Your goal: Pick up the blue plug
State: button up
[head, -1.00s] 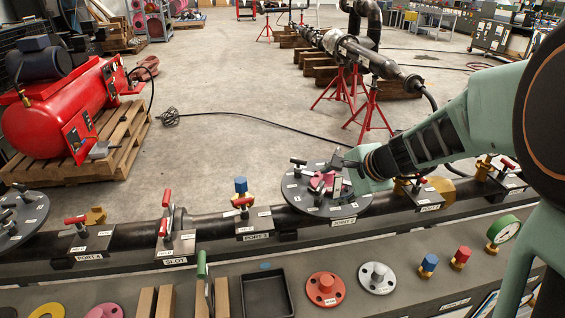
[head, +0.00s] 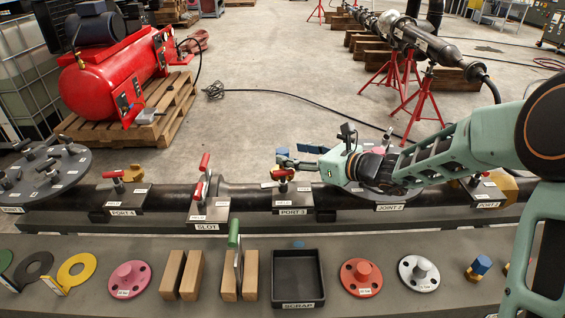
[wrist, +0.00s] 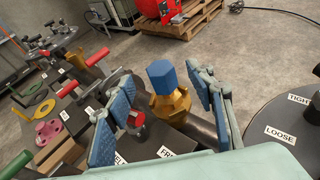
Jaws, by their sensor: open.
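A blue plug (wrist: 163,76) with a hexagonal blue top sits upright in a brass base in the wrist view, between my two finger pads. My gripper (wrist: 162,88) is open around it, and gaps show on both sides. In the head view this blue plug (head: 282,153) is at the PORT 3 block on the pipe, partly hidden by my gripper (head: 288,158), which reaches in from the right. A second blue-topped plug (head: 481,265) stands on the front bench at the right.
A red-handled clamp (head: 284,174) stands right beside the plug at PORT 3. The SLOT block (head: 206,210) with its red lever is to the left. The JOINT 2 flange (head: 398,189) lies under my arm. A black scrap tray (head: 298,302) and several discs are on the bench.

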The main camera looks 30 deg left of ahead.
aim_at(288, 153)
jog(key=x, duration=0.5)
jog(key=shift+f, duration=0.3)
jog(key=c, duration=1.3)
grip_shut()
jog(key=shift+r, duration=0.15)
